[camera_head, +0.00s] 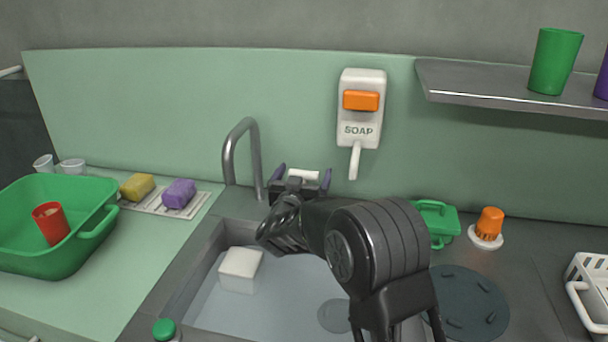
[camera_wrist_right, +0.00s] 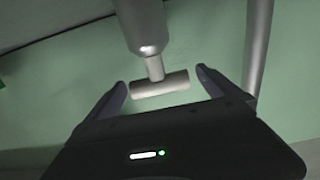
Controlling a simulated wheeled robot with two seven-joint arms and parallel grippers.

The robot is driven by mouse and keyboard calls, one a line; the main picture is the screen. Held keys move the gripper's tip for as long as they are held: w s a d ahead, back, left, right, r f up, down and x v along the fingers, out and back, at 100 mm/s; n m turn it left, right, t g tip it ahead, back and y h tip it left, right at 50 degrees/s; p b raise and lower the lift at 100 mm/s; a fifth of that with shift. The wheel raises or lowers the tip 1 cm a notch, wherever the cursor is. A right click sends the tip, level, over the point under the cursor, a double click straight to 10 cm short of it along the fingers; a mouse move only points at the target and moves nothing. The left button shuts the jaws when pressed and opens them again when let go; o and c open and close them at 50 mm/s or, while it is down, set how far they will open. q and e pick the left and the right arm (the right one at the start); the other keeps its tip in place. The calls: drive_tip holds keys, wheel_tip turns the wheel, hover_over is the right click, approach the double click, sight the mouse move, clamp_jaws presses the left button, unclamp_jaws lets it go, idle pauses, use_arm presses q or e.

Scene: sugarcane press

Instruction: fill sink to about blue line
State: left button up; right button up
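The sink (camera_head: 208,262) is a grey basin with a smooth pale blue-grey bottom; I cannot tell whether that is water. No blue line shows, and my right arm hides part of the basin. The curved grey faucet (camera_head: 229,157) stands behind it; no stream is visible. My right gripper (camera_head: 302,181) is at the white tap handle (camera_head: 303,174), right of the faucet. In the right wrist view the handle (camera_wrist_right: 160,84) is a pale crossbar on a stem, between the open fingers (camera_wrist_right: 162,84), with gaps at both ends. My left gripper is out of view.
A white block (camera_head: 240,269) and a dark round drain piece (camera_head: 335,315) are in the sink. A green tub (camera_head: 90,255) with a red cup stands left, near yellow and purple sponges (camera_head: 179,194). A soap dispenser (camera_head: 361,108) hangs on the wall above.

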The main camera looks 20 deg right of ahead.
drive_tip(key=v, duration=0.7)
drive_tip(key=shift+s+a, duration=0.25)
drive_tip(key=shift+s, duration=0.1)
drive_tip(key=shift+f, duration=0.1)
